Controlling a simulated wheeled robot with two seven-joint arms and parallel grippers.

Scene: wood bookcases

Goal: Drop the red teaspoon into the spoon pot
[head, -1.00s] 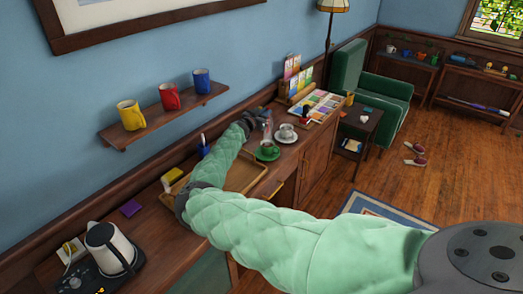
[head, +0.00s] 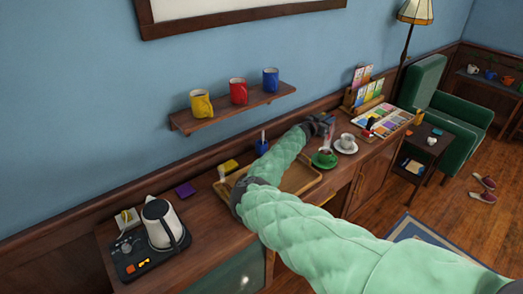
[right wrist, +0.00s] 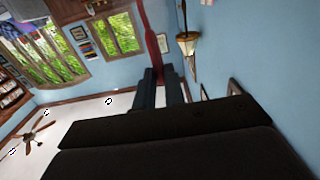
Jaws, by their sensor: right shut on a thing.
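The red teaspoon (right wrist: 151,40) shows in the right wrist view as a red shaft rising from between dark fingertips. My right gripper (right wrist: 160,90) is shut on it. A small blue pot (head: 262,147) with a handle sticking up, seemingly the spoon pot, stands behind the wooden tray, left of the gripper. My arm passes close in front of it. The left gripper is out of view.
The wooden tray (head: 302,188) lies partly under my arm. A green cup (head: 324,158) and a white cup (head: 346,143) stand right of it. A kettle (head: 162,223) is at the left. A mug shelf (head: 230,108) juts from the wall above.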

